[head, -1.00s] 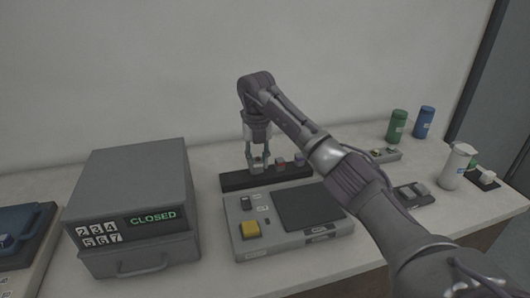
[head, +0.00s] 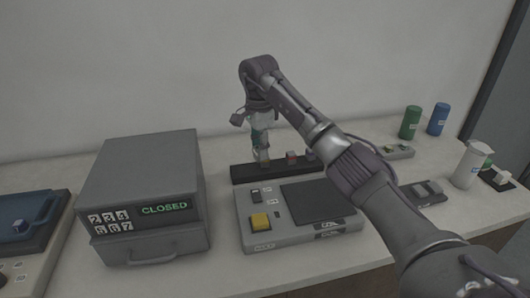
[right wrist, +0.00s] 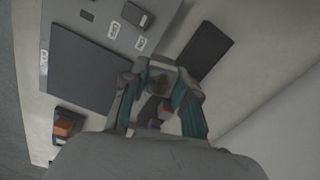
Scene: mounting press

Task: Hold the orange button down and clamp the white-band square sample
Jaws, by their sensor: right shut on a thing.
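My right gripper (head: 262,150) is at the left part of the long black rack (head: 243,175), its fingers pointing down. It is shut on a small greyish sample (right wrist: 158,82), which sits between the fingertips in the right wrist view. The sample's band and shape are too small and dark to tell. The orange button (head: 260,221), yellowish here, is on the front left of the grey press unit (head: 290,238), with nothing touching it. A dark square plate (head: 318,200) covers the unit's right part. My left gripper is out of view.
More small samples, one reddish (head: 290,155), stand along the rack. A grey box (head: 145,165) reading CLOSED stands left of the press unit. A blue case (head: 30,215) is at far left. Green (head: 411,122) and blue (head: 438,118) containers and a white bottle (head: 470,165) stand right.

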